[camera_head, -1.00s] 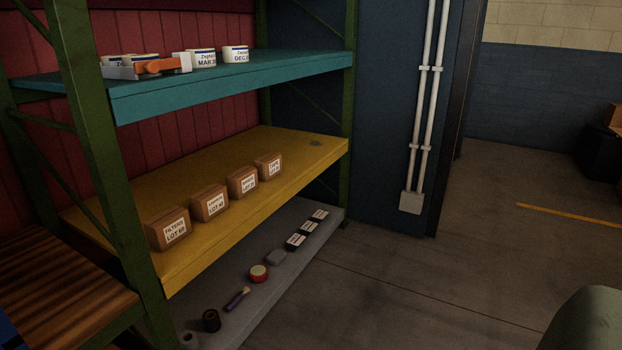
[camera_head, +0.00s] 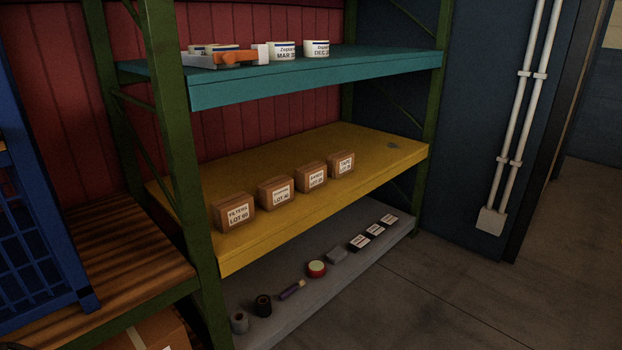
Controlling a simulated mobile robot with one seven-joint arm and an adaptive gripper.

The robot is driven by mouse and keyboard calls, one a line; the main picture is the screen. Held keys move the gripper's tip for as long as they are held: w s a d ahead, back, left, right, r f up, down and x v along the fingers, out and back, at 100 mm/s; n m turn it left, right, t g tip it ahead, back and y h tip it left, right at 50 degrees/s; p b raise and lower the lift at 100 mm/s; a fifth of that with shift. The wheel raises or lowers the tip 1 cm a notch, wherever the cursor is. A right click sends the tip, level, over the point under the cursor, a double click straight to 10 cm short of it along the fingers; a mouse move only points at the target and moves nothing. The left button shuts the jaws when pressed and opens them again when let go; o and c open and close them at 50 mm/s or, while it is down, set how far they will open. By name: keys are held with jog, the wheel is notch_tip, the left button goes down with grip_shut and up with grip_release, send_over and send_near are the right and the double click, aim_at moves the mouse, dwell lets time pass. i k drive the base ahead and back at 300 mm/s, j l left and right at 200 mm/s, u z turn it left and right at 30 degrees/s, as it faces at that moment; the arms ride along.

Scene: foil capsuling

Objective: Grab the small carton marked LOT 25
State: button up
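Several small brown cartons with white labels stand in a row on the yellow middle shelf (camera_head: 270,170). The leftmost carton (camera_head: 234,212) reads FILTERS and what looks like LOT 60. The second carton (camera_head: 276,193) reads LOT 4 and an unclear digit. The third carton (camera_head: 311,176) has a lot number that seems to begin with 2. The fourth carton (camera_head: 341,163), farthest right, has a label too small to read. I cannot tell for sure which one is LOT 25. My gripper is not in view.
The teal upper shelf (camera_head: 330,67) holds white tubs (camera_head: 283,51) and an orange-handled tool (camera_head: 238,57). The grey bottom shelf (camera_head: 285,318) holds a roll, a brush, a round tin and dark boxes (camera_head: 360,242). A green post (camera_head: 178,150) stands left of the cartons. The floor (camera_head: 440,300) at right is clear.

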aim_at(311, 176)
jog(key=i+z, duration=0.4)
jog(key=i, duration=0.15)
jog(key=i+l+z, duration=0.1)
jog(key=i+z, duration=0.55)
jog(key=z, duration=0.15)
jog(key=i+j+z, duration=0.15)
jog(key=i+z, duration=0.25)
jog(key=i+l+z, duration=0.1)
jog(key=i+z, duration=0.15)
jog(key=z, duration=0.2)
jog(key=i+z, duration=0.25)
jog(key=z, duration=0.15)
jog(key=i+z, duration=0.3)
jog(key=z, duration=0.15)
jog(key=i+l, duration=0.1)
jog(key=i, duration=0.25)
jog(key=i+u, duration=0.1)
jog(key=i, duration=0.2)
jog(key=u, duration=3.15)
jog(key=j+u, duration=0.15)
jog(key=u, duration=0.2)
jog(key=j+u, duration=0.1)
jog(key=u, duration=0.2)
jog(key=j+u, duration=0.15)
jog(key=u, duration=0.2)
jog(key=i+l, duration=0.05)
